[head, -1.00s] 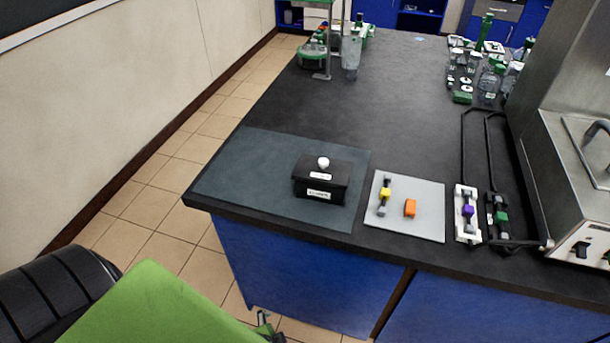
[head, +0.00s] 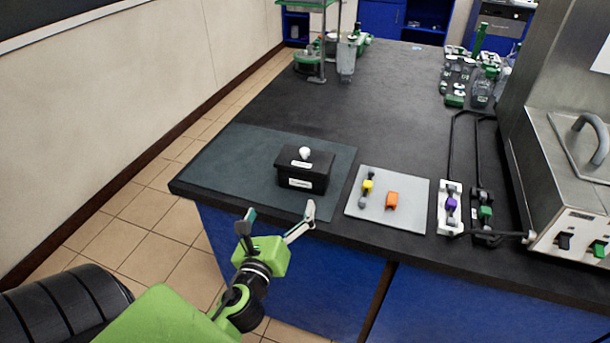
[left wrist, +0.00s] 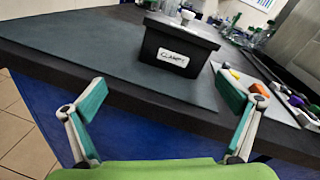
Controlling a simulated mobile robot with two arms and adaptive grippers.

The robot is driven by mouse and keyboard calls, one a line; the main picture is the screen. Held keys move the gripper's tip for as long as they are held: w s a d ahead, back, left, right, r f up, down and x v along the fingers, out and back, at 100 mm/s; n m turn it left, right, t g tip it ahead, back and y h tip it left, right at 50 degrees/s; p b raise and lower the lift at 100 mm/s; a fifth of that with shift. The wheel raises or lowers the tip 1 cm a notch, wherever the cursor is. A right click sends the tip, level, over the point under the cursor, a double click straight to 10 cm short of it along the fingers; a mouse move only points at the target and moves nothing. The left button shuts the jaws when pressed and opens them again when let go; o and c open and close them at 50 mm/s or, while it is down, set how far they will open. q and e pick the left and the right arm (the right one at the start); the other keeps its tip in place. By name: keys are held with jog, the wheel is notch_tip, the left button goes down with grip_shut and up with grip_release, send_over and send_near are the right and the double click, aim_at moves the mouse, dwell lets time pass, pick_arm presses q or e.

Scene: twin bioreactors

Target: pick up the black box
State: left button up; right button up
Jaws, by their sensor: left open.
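The black box (head: 303,171) stands upright on a dark mat (head: 225,165) near the front left corner of the bench. It has a white knob on its lid and white labels. In the left wrist view the black box (left wrist: 178,47) shows beyond the fingers, its front label reading roughly "CLAMPS". My left gripper (head: 281,217) is open and empty, in front of the bench edge and below the box, apart from it. Its two spread fingers also show in the left wrist view (left wrist: 160,125). My right gripper is not in view.
A light grey pad (head: 413,212) with a yellow-and-grey piece and an orange block (head: 392,200) lies right of the box. Purple and green clamp-like pieces (head: 450,206) lie further right, beside a steel machine (head: 565,170). Glassware stands at the back. The bench behind the box is clear.

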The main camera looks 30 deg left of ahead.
aim_at(300, 178)
pick_arm(q)
jog(key=m, duration=0.1)
jog(key=w+r+m+t, duration=0.1)
jog(key=m, duration=0.1)
jog(key=d+m+h, duration=0.1)
jog(key=m, duration=0.1)
jog(key=shift+w+r+t, duration=0.3)
jog(key=shift+r, duration=0.1)
jog(key=p+x, duration=0.1)
jog(key=x, duration=0.6)
jog(key=shift+w+f+p, duration=0.1)
jog(key=shift+w+p, duration=0.3)
jog(key=x, duration=0.5)
jog(key=shift+w+a+f+p, duration=0.15)
jog(key=shift+w+p, duration=0.15)
jog(key=c, duration=1)
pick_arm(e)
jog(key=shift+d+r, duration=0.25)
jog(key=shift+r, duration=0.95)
